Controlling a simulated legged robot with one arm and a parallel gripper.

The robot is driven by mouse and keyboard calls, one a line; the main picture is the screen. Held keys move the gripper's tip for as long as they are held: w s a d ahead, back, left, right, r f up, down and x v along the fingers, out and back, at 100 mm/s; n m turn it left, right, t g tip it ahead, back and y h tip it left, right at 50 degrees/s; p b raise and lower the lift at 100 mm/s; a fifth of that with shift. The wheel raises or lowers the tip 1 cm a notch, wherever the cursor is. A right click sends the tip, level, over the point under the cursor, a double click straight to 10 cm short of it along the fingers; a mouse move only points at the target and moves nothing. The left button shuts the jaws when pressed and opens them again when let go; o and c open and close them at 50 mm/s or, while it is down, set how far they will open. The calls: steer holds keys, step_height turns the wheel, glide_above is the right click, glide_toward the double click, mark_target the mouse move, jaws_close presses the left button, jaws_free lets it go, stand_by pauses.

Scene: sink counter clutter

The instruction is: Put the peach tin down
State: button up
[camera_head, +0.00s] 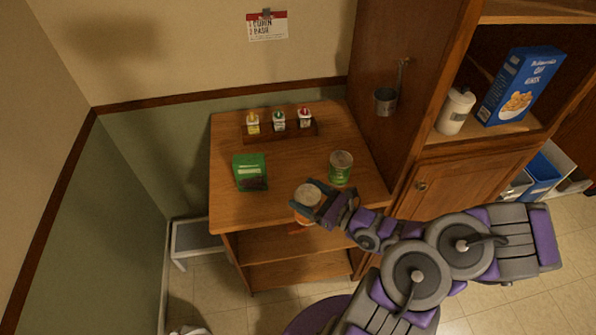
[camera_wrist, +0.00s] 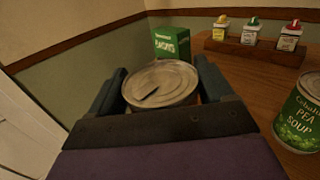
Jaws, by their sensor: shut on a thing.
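The peach tin (camera_head: 306,197) has a pale metal lid and an orange label low on its side. My gripper (camera_head: 318,204) is shut on it at the front edge of the wooden table (camera_head: 228,200). In the wrist view the tin's lid (camera_wrist: 160,84) sits between the two fingers of my gripper (camera_wrist: 163,92). The tin looks upright. Its underside is hidden, so I cannot tell whether it touches the tabletop.
A green pea soup tin (camera_head: 340,168) stands right of my gripper. A green box (camera_head: 250,172) stands to the left. A wooden rack (camera_head: 280,133) with several small bottles is at the back. Bare tabletop lies between them. A tall cabinet (camera_head: 376,60) borders the right.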

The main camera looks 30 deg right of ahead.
steer(key=shift+w+f+b, duration=0.4)
steer(key=shift+b, duration=0.2)
steer(key=shift+w+d+b, duration=0.1)
steer(key=shift+w+b, duration=0.25)
steer(key=shift+b, duration=0.25)
steer(key=w+d+f+b, duration=0.2)
steer(key=w+b, duration=0.1)
steer(key=w, duration=0.3)
steer(key=w+d+f+b, duration=0.2)
steer(key=w+b, duration=0.2)
steer(key=w, duration=0.3)
steer(key=shift+d+f, duration=0.2)
steer(key=shift+d, duration=0.05)
steer(key=shift+d, duration=0.1)
